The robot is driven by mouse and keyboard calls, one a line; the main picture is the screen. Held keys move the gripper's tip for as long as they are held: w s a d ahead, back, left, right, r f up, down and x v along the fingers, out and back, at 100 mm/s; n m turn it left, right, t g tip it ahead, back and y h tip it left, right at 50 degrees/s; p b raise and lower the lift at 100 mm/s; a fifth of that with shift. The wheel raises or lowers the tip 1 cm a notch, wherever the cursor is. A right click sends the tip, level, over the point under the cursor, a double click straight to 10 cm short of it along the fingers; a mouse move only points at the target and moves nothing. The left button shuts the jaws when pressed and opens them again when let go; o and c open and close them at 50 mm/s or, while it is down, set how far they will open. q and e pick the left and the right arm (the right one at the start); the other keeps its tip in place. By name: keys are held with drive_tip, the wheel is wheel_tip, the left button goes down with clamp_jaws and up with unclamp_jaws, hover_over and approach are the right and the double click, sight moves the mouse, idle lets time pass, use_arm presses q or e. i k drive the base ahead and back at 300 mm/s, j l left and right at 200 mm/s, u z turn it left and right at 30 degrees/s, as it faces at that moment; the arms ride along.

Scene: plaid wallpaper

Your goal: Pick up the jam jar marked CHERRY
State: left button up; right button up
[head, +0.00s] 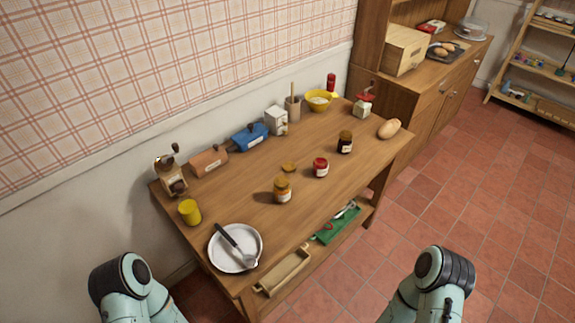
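Three jam jars stand upright on the wooden table. An orange jar (282,191) with a yellowish lid is nearest, a red jar (320,168) is in the middle, and a dark red jar (345,143) with a dark lid is farther back to the right. Each has a pale label, but the writing is too small to read, so I cannot tell which is marked CHERRY. Parts of my two arms show at the bottom left and bottom right, clear of the table. Neither gripper is in view.
The table (243,195) also holds a flat yellowish disc (289,168), a white pan (235,254), a yellow can (189,212), a grinder (171,178), a yellow bowl (319,101) and a loaf (389,128). Its front middle is clear. A wooden tray (283,274) sits below.

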sight(320, 167)
drive_tip(key=l+u, duration=0.2)
drive_tip(key=u, duration=0.25)
drive_tip(key=l+u, duration=0.2)
drive_tip(key=u, duration=0.3)
drive_tip(key=l+u, duration=0.2)
drive_tip(key=u, duration=0.25)
drive_tip(key=l+u, duration=0.25)
drive_tip(key=k+l+u, duration=0.25)
drive_tip(key=l, duration=0.15)
drive_tip(key=l+u, duration=0.25)
drive_tip(key=k+l+u, duration=0.15)
drive_tip(key=k+l, duration=0.15)
drive_tip(key=l, duration=0.2)
drive_tip(key=k+l+u, duration=0.15)
drive_tip(key=k+l, duration=0.2)
drive_tip(key=l, duration=0.1)
